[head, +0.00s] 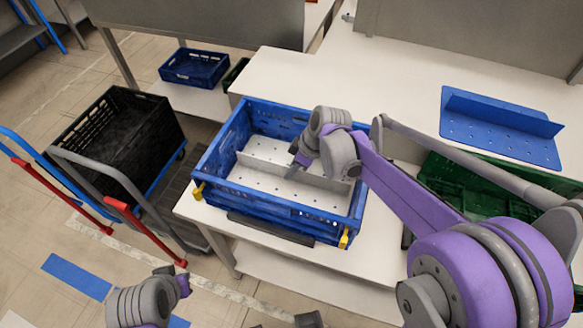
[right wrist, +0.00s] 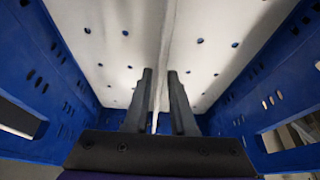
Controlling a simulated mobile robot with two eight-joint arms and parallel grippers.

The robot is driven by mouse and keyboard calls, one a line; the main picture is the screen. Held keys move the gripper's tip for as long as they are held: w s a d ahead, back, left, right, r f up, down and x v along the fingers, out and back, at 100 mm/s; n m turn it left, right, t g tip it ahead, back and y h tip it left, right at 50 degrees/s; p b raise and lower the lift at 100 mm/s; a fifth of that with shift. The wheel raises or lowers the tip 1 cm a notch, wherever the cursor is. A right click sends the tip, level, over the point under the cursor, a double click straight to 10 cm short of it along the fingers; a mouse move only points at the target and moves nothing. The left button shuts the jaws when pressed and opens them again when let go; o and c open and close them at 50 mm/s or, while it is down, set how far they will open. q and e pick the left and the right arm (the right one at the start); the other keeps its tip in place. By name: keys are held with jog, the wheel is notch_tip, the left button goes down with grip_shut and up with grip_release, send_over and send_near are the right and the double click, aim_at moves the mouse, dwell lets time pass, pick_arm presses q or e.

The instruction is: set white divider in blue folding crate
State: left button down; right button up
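The white divider (head: 262,168) lies inside the blue folding crate (head: 225,145), its perforated base flat and low between the walls. Its upright wall runs across the crate; the wall and base also show in the right wrist view (right wrist: 115,38). My right gripper (head: 297,168) reaches down into the crate at the divider's upright wall. In the right wrist view, its two fingers (right wrist: 160,95) stand on either side of that wall, slightly apart with narrow gaps, so it looks open. My left arm shows only in part at the bottom edge; its gripper is not visible.
The crate stands on a white table (head: 210,215). A blue divider (head: 500,125) lies on the counter at right, above a green crate (head: 470,190). A black crate (head: 120,135) sits on a cart at left. Another blue crate (head: 195,68) is behind.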

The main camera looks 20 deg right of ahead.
jog(key=shift+o, duration=0.7)
jog(key=shift+r, duration=0.3)
jog(key=p+v, duration=0.1)
jog(key=v, duration=1)
jog(key=shift+s+d+r, duration=0.2)
jog(key=shift+r, duration=0.15)
